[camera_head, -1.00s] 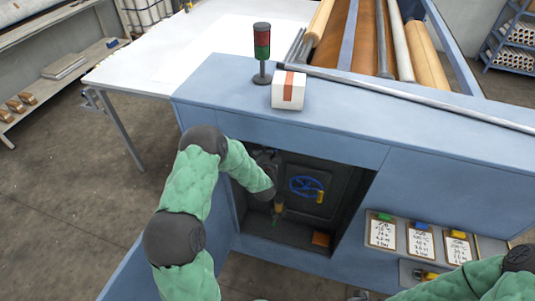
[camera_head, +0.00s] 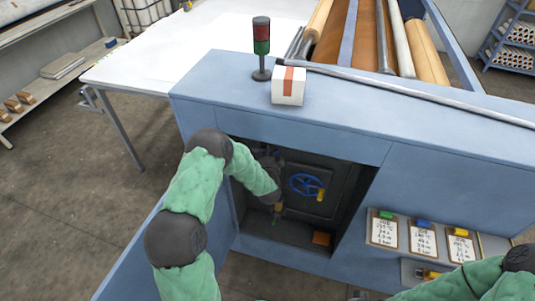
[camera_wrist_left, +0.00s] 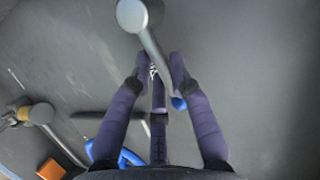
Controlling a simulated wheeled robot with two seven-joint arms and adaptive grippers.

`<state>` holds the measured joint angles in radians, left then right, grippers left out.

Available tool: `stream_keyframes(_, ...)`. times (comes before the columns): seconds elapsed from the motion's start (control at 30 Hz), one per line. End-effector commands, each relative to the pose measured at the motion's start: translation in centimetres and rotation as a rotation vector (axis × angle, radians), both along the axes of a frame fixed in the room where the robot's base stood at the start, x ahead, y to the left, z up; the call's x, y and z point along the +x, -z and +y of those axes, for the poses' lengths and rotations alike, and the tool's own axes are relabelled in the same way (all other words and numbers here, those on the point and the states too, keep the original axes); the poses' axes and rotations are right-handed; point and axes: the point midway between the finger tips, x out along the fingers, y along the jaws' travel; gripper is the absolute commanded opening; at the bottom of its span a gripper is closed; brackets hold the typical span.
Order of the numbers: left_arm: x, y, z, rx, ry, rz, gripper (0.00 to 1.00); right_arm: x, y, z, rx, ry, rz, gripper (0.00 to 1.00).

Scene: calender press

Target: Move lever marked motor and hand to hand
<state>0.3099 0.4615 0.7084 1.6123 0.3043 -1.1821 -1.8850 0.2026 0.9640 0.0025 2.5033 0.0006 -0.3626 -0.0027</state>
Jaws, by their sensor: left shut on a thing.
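The lever (camera_wrist_left: 152,46) is a grey bar with a round grey hub at its top end and a blue tip, in the left wrist view. Its marks cannot be read. My left gripper (camera_wrist_left: 161,62) is shut on the lever bar, with a finger on each side between hub and blue tip. In the head view my left gripper (camera_head: 277,207) is inside the dark recess of the blue machine, left of the blue handwheel (camera_head: 305,186). There the arm and gripper mostly hide the lever.
An orange block (camera_head: 321,239) lies on the recess floor; it also shows in the left wrist view (camera_wrist_left: 50,169). A second grey lever (camera_wrist_left: 42,114) stands left of the gripper. Cards (camera_head: 421,239) hang at right.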

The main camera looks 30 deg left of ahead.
Motion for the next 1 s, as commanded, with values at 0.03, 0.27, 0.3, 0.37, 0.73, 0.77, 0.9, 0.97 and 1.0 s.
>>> stream_keyframes(0.03, -0.1, 0.1, 0.0, 0.002, 0.000, 0.004, 0.00, 0.0, 0.0, 0.0, 0.000, 0.000, 0.000, 0.00)
stream_keyframes(0.27, -0.1, 0.1, 0.0, 0.001, 0.001, 0.004, 0.45, 0.0, 0.0, 0.0, 0.000, 0.000, 0.000, 0.00)
stream_keyframes(0.3, -0.1, 0.1, 0.0, 0.001, 0.001, 0.004, 0.45, 0.0, 0.0, 0.0, 0.000, 0.000, 0.000, 0.00)
stream_keyframes(0.37, -0.1, 0.1, 0.0, 0.000, 0.001, 0.004, 0.45, 0.0, 0.0, 0.0, 0.000, 0.000, 0.000, 0.00)
stream_keyframes(0.73, -1.3, -0.3, -0.9, -0.001, 0.002, 0.003, 0.45, 0.0, 0.0, 0.0, 0.000, 0.000, 0.000, 0.00)
stream_keyframes(0.77, -1.7, -0.4, -1.1, -0.001, 0.002, 0.003, 0.45, 0.0, 0.0, 0.0, 0.000, 0.000, 0.000, 0.00)
stream_keyframes(0.9, -4.0, -1.1, -2.5, -0.001, 0.002, 0.003, 0.45, 0.0, 0.0, 0.0, 0.000, 0.000, 0.000, 0.00)
stream_keyframes(0.97, -5.1, -1.3, -3.1, -0.001, 0.003, 0.005, 0.45, 0.0, 0.0, 0.0, 0.000, 0.000, 0.000, 0.00)
stream_keyframes(1.0, -5.7, -1.6, -3.5, 0.000, 0.003, 0.002, 0.45, 0.0, 0.0, 0.0, 0.000, 0.000, 0.000, 0.00)
